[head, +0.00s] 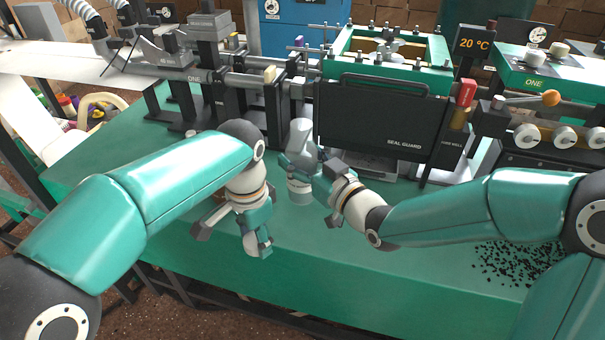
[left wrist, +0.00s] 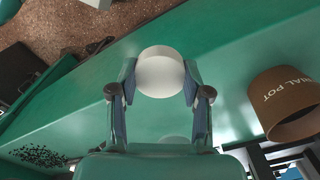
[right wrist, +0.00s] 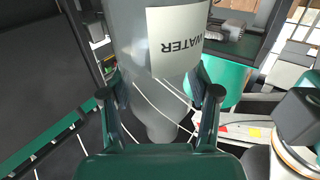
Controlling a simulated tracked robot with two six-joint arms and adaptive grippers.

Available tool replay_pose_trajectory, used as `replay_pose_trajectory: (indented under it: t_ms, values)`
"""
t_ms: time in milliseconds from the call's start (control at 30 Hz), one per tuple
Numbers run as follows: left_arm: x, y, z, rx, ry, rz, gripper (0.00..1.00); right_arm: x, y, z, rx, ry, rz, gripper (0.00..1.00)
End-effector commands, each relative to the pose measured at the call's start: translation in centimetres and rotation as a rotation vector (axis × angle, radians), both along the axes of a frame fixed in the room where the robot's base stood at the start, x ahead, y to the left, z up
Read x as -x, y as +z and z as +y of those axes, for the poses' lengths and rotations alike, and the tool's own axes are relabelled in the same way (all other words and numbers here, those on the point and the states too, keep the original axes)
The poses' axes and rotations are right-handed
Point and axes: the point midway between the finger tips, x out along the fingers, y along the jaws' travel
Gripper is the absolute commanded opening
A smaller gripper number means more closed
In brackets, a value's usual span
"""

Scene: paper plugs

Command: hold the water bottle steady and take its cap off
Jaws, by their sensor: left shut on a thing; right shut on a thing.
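The grey water bottle (head: 300,190) stands about upright on the green bench, in front of the black seal guard. In the right wrist view its body carries a white WATER label (right wrist: 177,38) and narrows toward the lower part of the picture. My right gripper (head: 310,168) is shut around the bottle; its fingers (right wrist: 160,90) lie on both sides of it. My left gripper (head: 257,243) is left of and nearer than the bottle, apart from it. It is shut on a round white cap (left wrist: 161,72), which shows between its fingertips in the left wrist view.
A black seal guard (head: 375,125) stands close behind the bottle. A black metal fixture (head: 190,110) is at the back left. Small black pellets (head: 515,262) lie scattered at the right. A brown pot (left wrist: 290,103) shows in the left wrist view. The bench front (head: 330,255) is clear.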

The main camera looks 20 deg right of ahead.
Motion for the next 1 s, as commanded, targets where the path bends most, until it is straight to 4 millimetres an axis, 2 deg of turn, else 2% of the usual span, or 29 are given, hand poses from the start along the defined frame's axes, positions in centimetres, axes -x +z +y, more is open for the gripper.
replay_pose_trajectory:
  t_ms: [333,733,767,900,1000]
  values:
    - [0.0,-0.5,0.0,0.000,0.000,0.000,0.06,0.0,-4.1,-0.1,-0.001,-0.001,0.001,0.00]
    - [0.0,-0.9,0.0,0.000,-0.001,0.000,0.06,0.0,-4.6,-0.1,0.001,-0.002,-0.001,0.00]
    - [0.0,-0.7,-0.1,0.000,-0.001,0.000,0.06,0.0,-4.4,-0.1,0.000,-0.002,0.000,0.66]
    - [0.0,-0.7,0.0,0.000,-0.001,0.000,0.06,0.0,-4.4,-0.1,0.000,-0.002,0.000,0.86]
    - [0.0,-0.7,0.0,0.000,0.000,0.000,0.06,0.0,-4.4,-0.1,0.000,-0.001,0.000,0.86]
